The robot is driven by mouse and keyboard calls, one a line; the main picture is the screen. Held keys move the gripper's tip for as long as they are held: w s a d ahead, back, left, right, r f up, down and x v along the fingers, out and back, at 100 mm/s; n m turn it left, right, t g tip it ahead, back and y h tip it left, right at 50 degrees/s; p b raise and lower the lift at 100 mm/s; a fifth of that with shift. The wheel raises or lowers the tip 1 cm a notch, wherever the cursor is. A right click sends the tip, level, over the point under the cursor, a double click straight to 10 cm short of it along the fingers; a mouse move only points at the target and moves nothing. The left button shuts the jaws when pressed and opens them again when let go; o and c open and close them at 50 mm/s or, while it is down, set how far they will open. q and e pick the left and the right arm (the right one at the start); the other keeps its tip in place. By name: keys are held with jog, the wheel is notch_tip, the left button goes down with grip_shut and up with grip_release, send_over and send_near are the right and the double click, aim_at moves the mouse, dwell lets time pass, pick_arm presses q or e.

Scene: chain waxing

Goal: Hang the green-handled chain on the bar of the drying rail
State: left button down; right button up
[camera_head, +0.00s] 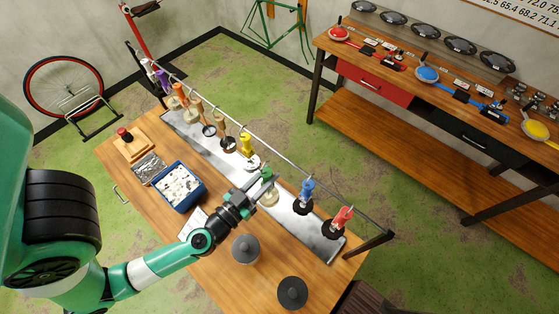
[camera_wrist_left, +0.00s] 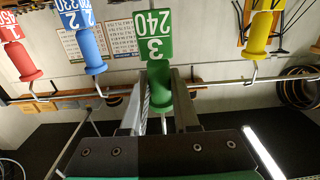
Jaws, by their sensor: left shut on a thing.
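The green handle (camera_head: 267,173) is at the drying rail, between the yellow and blue handles. In the left wrist view the green handle (camera_wrist_left: 160,95) carries a green tag reading 240 and 3. My left gripper (camera_head: 262,183) is shut on this handle, one finger on each side. A pale chain coil (camera_head: 271,197) shows just below the gripper over the metal tray. The bar of the drying rail (camera_head: 286,182) passes close by; it crosses behind the handle in the wrist view (camera_wrist_left: 222,85). I cannot tell whether the hook touches the bar. My right gripper is not in view.
A blue handle (camera_head: 307,188) and a red handle (camera_head: 343,216) hang to the right. A yellow handle (camera_head: 246,144) and several others hang to the left. The metal tray (camera_head: 330,246) lies below. A blue bin (camera_head: 180,203) and two dark round lids (camera_head: 245,248) (camera_head: 292,291) are on the table.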

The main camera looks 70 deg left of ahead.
pick_arm(q)
jog(key=shift+a+f, duration=0.1)
jog(key=shift+f, duration=0.15)
jog(key=shift+w+a, duration=0.3)
jog(key=shift+w, duration=0.15)
jog(key=w, duration=0.1)
jog(key=w+a+f, duration=0.1)
jog(key=w, duration=0.1)
jog(key=w+a+f+b, duration=0.1)
jog(key=shift+w+a, duration=0.1)
jog(key=shift+w, duration=0.05)
dwell(0.4)
